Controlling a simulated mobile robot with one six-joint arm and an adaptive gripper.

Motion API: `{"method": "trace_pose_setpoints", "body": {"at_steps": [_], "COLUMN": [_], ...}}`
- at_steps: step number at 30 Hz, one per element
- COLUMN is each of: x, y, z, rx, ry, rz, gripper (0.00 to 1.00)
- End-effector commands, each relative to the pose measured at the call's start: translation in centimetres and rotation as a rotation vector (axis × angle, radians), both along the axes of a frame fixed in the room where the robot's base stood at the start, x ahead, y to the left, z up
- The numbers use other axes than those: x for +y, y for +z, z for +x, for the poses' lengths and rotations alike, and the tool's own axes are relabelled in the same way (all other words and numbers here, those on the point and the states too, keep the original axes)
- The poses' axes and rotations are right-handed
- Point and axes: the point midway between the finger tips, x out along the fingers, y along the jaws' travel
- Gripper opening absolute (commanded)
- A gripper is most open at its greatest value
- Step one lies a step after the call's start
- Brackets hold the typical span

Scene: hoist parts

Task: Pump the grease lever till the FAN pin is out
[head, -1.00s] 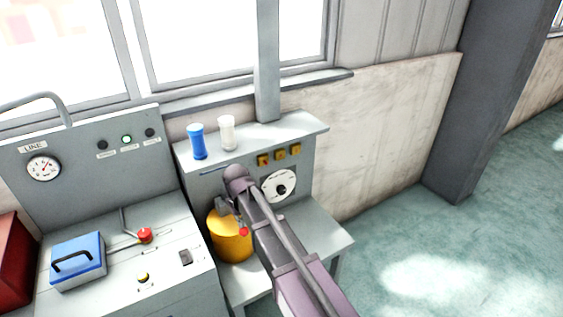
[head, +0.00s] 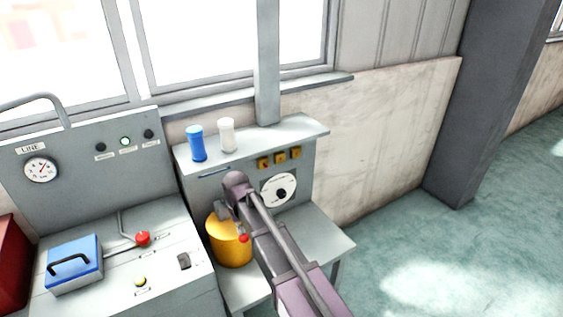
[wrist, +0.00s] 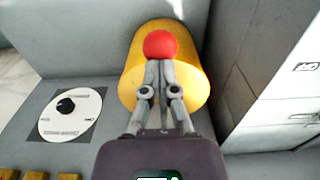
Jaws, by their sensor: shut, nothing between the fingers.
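A yellow grease pot (head: 230,249) stands on the low grey bench, with the lever's red knob (head: 243,238) at its front. In the wrist view the red knob (wrist: 160,44) shows over the yellow pot (wrist: 131,70). My gripper (wrist: 160,66) is shut and empty, its fingertips at the near edge of the knob. I cannot tell whether they touch it. In the head view my gripper (head: 226,210) is partly hidden by my wrist, above the pot. Several small yellow blocks (head: 280,156) sit on the grey panel. Their labels are too small to read, so I cannot tell the FAN pin.
A white dial (head: 279,189) with a black hub is on the panel beside my arm. Blue (head: 197,143) and white (head: 227,135) containers stand on the shelf. A console with a red knob (head: 142,238) and a blue box (head: 73,263) is to the left. The floor at right is clear.

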Motion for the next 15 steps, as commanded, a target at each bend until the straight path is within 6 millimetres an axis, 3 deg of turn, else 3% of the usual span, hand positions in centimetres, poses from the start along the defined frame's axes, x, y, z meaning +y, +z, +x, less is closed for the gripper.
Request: {"method": "trace_pose_setpoints", "body": {"at_steps": [15], "x": [-0.2], "y": [3.6], "z": [-0.3], "rx": [0.001], "ry": [0.0], "rz": [-0.001], "gripper": [0.0]}}
